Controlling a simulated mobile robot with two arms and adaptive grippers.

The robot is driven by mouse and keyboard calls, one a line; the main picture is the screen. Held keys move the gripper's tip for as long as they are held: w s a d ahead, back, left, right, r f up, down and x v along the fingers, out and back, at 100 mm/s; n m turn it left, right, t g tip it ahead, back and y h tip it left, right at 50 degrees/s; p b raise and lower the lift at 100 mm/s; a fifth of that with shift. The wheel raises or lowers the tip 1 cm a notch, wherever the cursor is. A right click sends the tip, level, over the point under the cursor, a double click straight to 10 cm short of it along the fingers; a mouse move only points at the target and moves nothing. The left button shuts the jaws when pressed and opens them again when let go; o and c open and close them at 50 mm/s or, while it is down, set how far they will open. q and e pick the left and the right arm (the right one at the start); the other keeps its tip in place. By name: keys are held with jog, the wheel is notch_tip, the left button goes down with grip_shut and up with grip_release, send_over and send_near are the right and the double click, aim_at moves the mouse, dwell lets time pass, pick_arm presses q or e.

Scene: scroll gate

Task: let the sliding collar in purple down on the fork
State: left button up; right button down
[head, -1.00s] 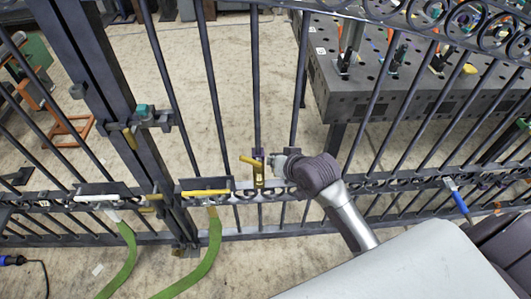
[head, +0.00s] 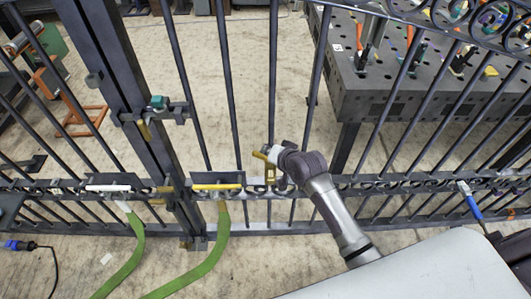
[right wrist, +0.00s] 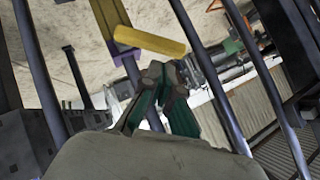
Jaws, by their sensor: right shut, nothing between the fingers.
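In the head view the yellow handle (head: 260,156) shows beside a gate bar, just above the middle rail; the purple part is mostly hidden there. A small yellow-brown piece (head: 270,173) sits below it. I cannot make out the fork clearly. My right gripper (head: 270,152) is at the handle; in the wrist view its shut, empty fingers (right wrist: 166,72) lie just below the handle. Contact is unclear. My left gripper is out of view.
The gate's bars and middle rail (head: 350,187) surround the right gripper closely. A thick gate post (head: 112,100) stands to the left, with a teal-topped latch (head: 158,104). Green straps (head: 212,258) hang below the rail. A perforated dark table (head: 390,95) stands behind the gate.

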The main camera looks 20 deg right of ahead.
aim_at(256, 156)
jog(key=shift+w+a+f, duration=0.1)
jog(key=shift+a+f, duration=0.25)
jog(key=shift+f, duration=0.15)
jog(key=p, duration=0.1)
jog(key=a+h+p, duration=0.1)
jog(key=p, duration=0.1)
jog(key=a+f+n+h+p, duration=0.1)
jog(key=p, duration=0.1)
jog(key=shift+w+a+g, duration=0.15)
jog(key=shift+w+g, duration=0.15)
jog(key=shift+g, duration=0.1)
jog(key=shift+f, duration=0.3)
